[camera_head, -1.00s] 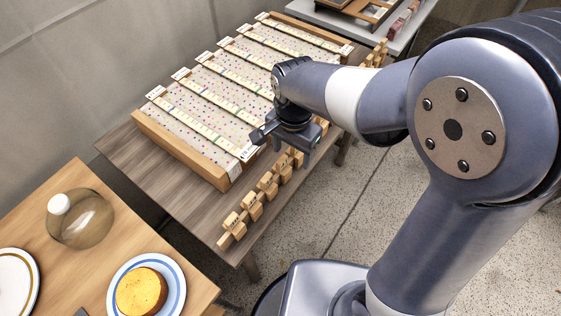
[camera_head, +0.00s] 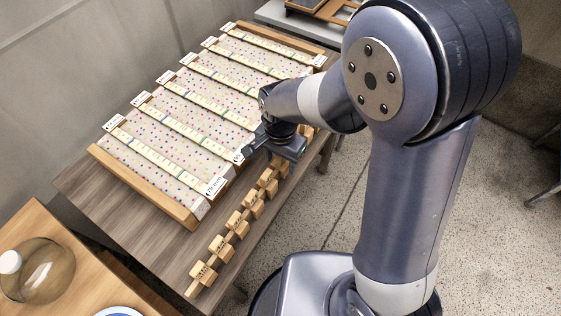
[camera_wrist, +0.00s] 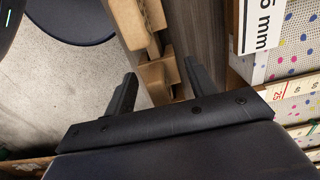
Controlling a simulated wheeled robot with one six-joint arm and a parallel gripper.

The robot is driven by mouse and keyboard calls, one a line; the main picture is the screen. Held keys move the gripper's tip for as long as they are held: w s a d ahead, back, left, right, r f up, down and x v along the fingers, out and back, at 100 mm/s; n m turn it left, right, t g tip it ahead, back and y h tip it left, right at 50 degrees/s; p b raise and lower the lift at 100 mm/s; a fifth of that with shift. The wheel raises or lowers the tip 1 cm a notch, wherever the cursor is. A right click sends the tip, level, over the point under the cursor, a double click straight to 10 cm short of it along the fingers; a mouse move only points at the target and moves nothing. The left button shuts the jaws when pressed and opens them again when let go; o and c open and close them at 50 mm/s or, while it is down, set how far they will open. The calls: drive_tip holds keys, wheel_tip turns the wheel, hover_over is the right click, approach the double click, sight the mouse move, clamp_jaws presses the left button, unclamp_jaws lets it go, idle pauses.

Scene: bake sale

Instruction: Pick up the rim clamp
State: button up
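Several light wooden clamps (camera_head: 237,224) stand in a row along the near edge of the grey-brown table (camera_head: 120,195). I cannot tell which one is the rim clamp by a label. My gripper (camera_head: 250,147) is above the far part of that row, close to the edge of the patterned board. In the wrist view my gripper (camera_wrist: 160,74) has its two black fingers apart. A wooden clamp (camera_wrist: 157,76) shows in the gap between them, with another wooden clamp (camera_wrist: 138,22) beyond it. I see no contact, and the fingers hold nothing.
A dotted board (camera_head: 185,110) with label strips and wooden end rails (camera_head: 140,187) covers most of the table. A lower wooden table (camera_head: 85,290) with a glass dome (camera_head: 45,272) is at the bottom left. Speckled floor (camera_head: 320,215) lies open on the right.

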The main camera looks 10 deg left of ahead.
drive_tip(key=c, duration=0.8)
drive_tip(key=shift+o, duration=0.2)
